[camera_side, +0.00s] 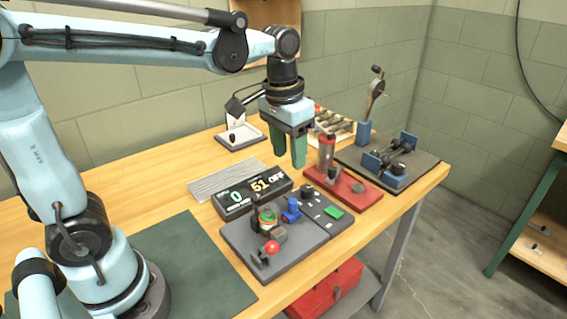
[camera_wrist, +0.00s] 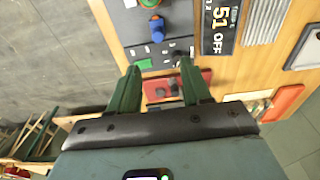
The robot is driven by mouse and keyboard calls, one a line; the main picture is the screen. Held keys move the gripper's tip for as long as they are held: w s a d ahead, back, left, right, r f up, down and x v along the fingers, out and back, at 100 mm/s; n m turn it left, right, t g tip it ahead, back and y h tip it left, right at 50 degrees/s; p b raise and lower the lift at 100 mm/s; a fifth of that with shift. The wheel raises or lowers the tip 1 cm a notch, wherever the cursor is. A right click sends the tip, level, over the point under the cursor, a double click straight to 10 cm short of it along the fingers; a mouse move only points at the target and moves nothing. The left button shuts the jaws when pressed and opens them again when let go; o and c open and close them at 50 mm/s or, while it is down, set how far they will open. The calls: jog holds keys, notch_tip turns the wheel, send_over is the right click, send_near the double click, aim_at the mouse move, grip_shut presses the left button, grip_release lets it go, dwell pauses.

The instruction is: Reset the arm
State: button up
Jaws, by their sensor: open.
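My gripper (camera_side: 290,158) hangs from the arm above the workbench, its green fingers pointing down. It is open, and nothing shows between the fingers. In the side view it is above and behind the grey control panel and to the left of the red base plate (camera_side: 357,194). In the wrist view the two green fingers (camera_wrist: 158,88) are spread apart, with part of the red base plate (camera_wrist: 190,84) seen between and beyond them. The arm reaches across from the left, well above the bench.
The control panel (camera_side: 242,246) carries a red-knobbed lever, a blue part and a green button. Behind it stands a display (camera_side: 228,208) reading 0, 51 and OFF. A dark plate with blue fixtures (camera_side: 428,163) lies right. A dark green mat (camera_side: 190,255) lies clear at front left.

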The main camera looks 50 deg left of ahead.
jog(key=s+a+f+t, duration=0.1)
jog(key=s+f+t, duration=0.2)
jog(key=s+t, duration=0.3)
jog(key=shift+s+a+f, duration=0.25)
jog(key=shift+s+a, duration=0.05)
jog(key=shift+s, duration=0.05)
dwell(1.2)
